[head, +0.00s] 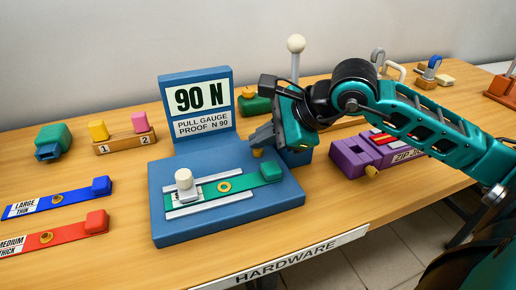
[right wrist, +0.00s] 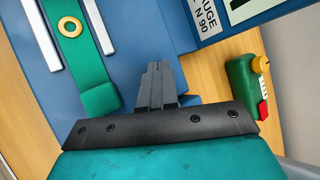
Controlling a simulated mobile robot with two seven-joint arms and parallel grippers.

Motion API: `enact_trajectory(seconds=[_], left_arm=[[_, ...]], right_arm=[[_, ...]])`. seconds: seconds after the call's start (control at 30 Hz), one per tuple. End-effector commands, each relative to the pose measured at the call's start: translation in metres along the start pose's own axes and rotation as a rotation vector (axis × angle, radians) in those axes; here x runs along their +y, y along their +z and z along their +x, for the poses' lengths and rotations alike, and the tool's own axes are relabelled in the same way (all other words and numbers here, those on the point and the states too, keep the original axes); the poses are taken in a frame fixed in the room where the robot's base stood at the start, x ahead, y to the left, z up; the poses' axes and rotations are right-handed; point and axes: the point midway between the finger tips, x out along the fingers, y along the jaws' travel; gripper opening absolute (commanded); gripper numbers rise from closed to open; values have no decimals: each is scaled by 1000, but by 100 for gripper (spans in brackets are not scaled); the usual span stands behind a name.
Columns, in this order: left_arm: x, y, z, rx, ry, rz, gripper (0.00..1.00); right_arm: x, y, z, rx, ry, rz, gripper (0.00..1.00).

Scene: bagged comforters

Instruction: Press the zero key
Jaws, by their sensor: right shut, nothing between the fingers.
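The blue pull gauge (head: 285,199) stands on the table, its upright sign (head: 196,97) reading "90 N" and "PULL GAUGE PROOF N 90". A small yellow knob or key (head: 257,153) shows just below my right gripper (head: 253,138); I cannot read a zero label on it. My right gripper is shut and empty, pointing down over the gauge's back right part. I cannot tell whether its tips touch the key. In the right wrist view the shut fingers (right wrist: 158,78) hide what lies under them. My left gripper is not in view.
A green strap (head: 224,187) with a brass ring lies on the gauge by a white knob (head: 184,178). A white-balled lever (head: 295,44) rises behind my right arm. A purple block (head: 352,157) stands to the right, blue (head: 57,199) and red (head: 52,236) straps to the left.

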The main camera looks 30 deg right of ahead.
Motion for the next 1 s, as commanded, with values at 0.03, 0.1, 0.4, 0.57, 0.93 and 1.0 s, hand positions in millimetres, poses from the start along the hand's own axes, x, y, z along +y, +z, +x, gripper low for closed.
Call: enact_trajectory(seconds=[0.03, 0.1, 0.4, 0.57, 0.93, 1.0], left_arm=[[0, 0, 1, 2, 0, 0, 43], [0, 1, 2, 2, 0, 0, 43], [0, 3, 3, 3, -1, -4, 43], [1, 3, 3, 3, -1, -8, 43], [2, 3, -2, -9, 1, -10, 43], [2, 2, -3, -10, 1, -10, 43]], right_arm=[[1, -1, 1, 1, 1, 0, 0], [1, -1, 1, 1, 1, 0, 0], [2, -2, 3, 1, 1, 0, 0], [2, -2, 2, 1, 2, 0, 0], [-5, 4, -6, 1, 0, -1, 0], [-6, 6, -9, 1, 0, -1, 0]])
